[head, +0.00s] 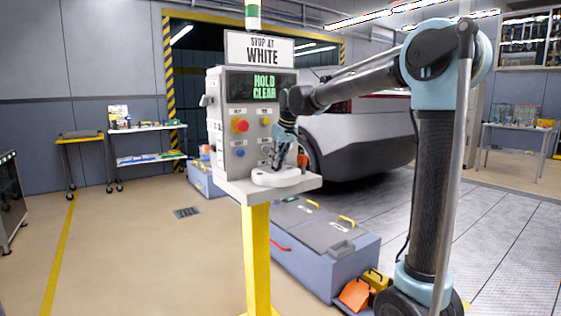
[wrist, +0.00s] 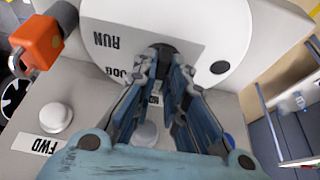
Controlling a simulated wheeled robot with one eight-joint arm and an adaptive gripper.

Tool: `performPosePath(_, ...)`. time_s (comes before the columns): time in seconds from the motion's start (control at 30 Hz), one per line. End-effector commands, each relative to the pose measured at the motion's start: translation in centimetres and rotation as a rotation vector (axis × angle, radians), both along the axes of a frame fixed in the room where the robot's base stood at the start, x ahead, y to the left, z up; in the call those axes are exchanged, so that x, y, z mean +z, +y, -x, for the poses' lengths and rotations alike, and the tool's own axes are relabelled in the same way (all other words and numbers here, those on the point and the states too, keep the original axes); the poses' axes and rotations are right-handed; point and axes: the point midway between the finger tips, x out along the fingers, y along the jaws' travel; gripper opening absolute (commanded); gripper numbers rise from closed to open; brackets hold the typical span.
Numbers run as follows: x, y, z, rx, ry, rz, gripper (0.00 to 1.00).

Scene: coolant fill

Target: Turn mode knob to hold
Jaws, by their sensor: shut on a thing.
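The mode knob's round white plate (wrist: 225,40) fills the top of the wrist view, with the words RUN and JOG readable upside down. It also shows in the head view as a white disc (head: 268,179) on the pedestal's shelf. My gripper (wrist: 165,62) reaches down over the plate's dark centre and is shut on the knob. The fingers hide most of the knob and a label between them, so I cannot tell where its pointer stands. In the head view my gripper (head: 277,162) is above the disc. The panel screen (head: 262,88) reads HOLD CLEAR.
The control box (head: 235,130) stands behind the shelf, with a red button (head: 240,126) and a blue button (head: 240,153). A white FWD button (wrist: 55,117) and an orange padlock-like piece (wrist: 40,40) are near my gripper. A grey chest (head: 325,250) stands right of the yellow post.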

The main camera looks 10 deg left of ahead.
Motion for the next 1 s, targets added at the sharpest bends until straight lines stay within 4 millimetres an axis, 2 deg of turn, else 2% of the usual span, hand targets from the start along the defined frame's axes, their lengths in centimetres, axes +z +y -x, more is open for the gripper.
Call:
performPosePath(0.27, 0.1, 0.3, -0.3, 0.003, -0.006, -0.005, 0.0)
performPosePath(0.3, 0.1, 0.3, -0.3, 0.002, -0.007, -0.004, 0.15)
performPosePath(0.4, 0.1, 0.3, -0.3, 0.002, -0.007, -0.004, 0.33)
performPosePath(0.77, 0.3, 0.1, -0.1, 0.001, -0.003, -0.003, 0.33)
performPosePath(0.87, 0.9, -0.1, 0.1, 0.001, -0.003, -0.003, 0.33)
performPosePath(1.0, 2.8, -0.8, 0.7, 0.001, -0.003, -0.003, 0.33)
